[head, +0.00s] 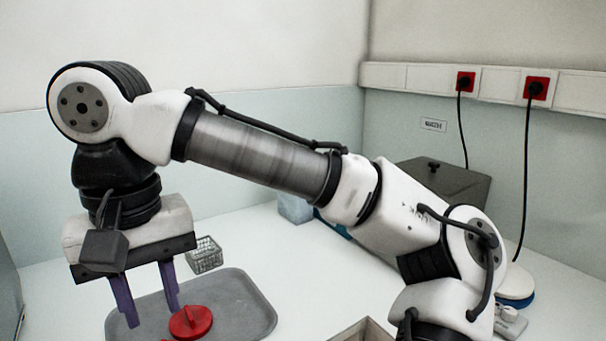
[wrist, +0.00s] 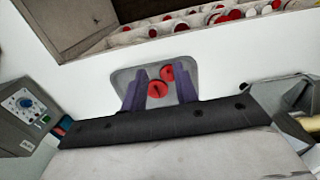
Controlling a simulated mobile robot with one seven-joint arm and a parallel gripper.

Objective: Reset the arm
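My gripper (head: 152,316) hangs from the arm at the left of the head view, pointing down over the grey tray (head: 255,308). Its two purple fingers are apart and I see nothing held between them. A red round piece with a raised grip (head: 191,322) lies on the tray, just right of the fingers in the head view. In the wrist view my gripper (wrist: 160,85) is also open, with the tray (wrist: 200,64) beyond it. The fingers' exact height above the tray is unclear.
A small wire basket (head: 206,256) stands behind the tray. A dark grey box (head: 445,182) stands at the back right, beneath red sockets (head: 536,87) with hanging cables. A compartmented box (wrist: 120,38) holds several red and white pieces. A device with a blue dial (wrist: 25,103) is at left.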

